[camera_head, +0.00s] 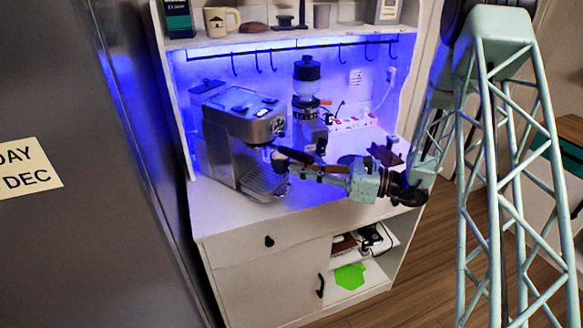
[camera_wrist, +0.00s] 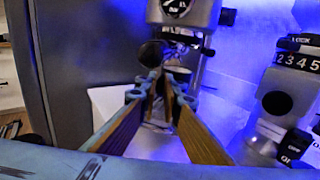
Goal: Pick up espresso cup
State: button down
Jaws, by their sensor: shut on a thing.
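The small pale espresso cup (camera_head: 279,162) is at the front of the espresso machine (camera_head: 238,128), beneath its brew head and over the drip tray area. My gripper (camera_head: 287,160) reaches in from the right, nearly level, and its fingertips are shut on the cup. In the wrist view the long fingers of my gripper (camera_wrist: 161,86) converge at the cup, and the light rim of the cup (camera_wrist: 179,71) shows just beyond them. The fingers hide most of the cup, and I cannot tell whether it touches the drip tray.
A grinder (camera_head: 307,95) stands right of the machine, with a power strip (camera_head: 350,123) behind. A dark round part (camera_wrist: 152,53) sits close beyond the fingers. Hooks and a shelf with a mug (camera_head: 220,21) are above. The white counter front (camera_head: 235,215) is clear.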

jog(key=v, duration=1.1)
jog(key=shift+p, duration=0.35)
jog(key=shift+d, duration=0.15)
dwell(0.5)
dwell(0.6)
